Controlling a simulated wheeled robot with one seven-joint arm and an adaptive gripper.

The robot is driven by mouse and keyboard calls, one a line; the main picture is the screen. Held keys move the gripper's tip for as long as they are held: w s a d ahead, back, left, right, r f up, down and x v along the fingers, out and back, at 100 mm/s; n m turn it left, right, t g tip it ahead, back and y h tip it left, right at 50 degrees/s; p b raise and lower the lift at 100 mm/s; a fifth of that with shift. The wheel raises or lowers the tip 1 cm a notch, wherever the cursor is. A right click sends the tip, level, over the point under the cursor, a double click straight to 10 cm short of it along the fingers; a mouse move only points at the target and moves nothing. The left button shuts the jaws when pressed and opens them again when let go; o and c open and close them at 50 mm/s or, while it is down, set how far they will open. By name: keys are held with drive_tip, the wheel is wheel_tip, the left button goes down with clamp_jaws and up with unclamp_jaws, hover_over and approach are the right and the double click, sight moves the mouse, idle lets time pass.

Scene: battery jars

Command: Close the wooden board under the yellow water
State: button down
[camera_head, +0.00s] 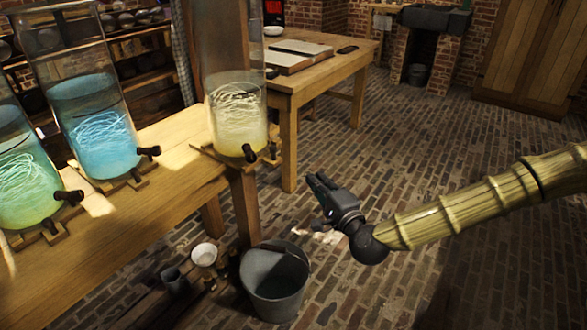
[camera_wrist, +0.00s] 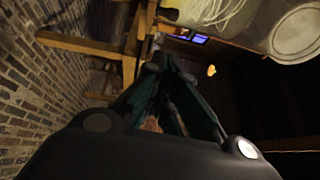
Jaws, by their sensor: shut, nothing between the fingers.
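A tall glass jar of yellow water (camera_head: 238,118) stands at the right end of the wooden bench in the head view, with a dark tap (camera_head: 249,153) low on its front. A small wooden board (camera_head: 211,153) lies under it, its edges showing around the jar's base. My gripper (camera_head: 316,183) is to the right of the jar and lower, apart from it and in the air over the brick floor. Its fingers are shut and empty. In the wrist view the fingers (camera_wrist: 166,72) point towards a dark area, and part of a glass vessel (camera_wrist: 215,12) shows at the top.
A blue jar (camera_head: 103,140) and a green jar (camera_head: 28,185) stand further left on the bench (camera_head: 160,215). A metal bucket (camera_head: 275,285) and a white cup (camera_head: 204,255) are below. A table (camera_head: 335,68) stands behind. The brick floor right of the bench is open.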

drive_tip(key=s+a+b+x, duration=0.1)
drive_tip(key=a+x, duration=0.1)
drive_tip(key=x, duration=1)
drive_tip(key=shift+w+a+r, duration=0.2)
drive_tip(key=shift+w+a, duration=0.05)
drive_tip(key=shift+a, duration=0.2)
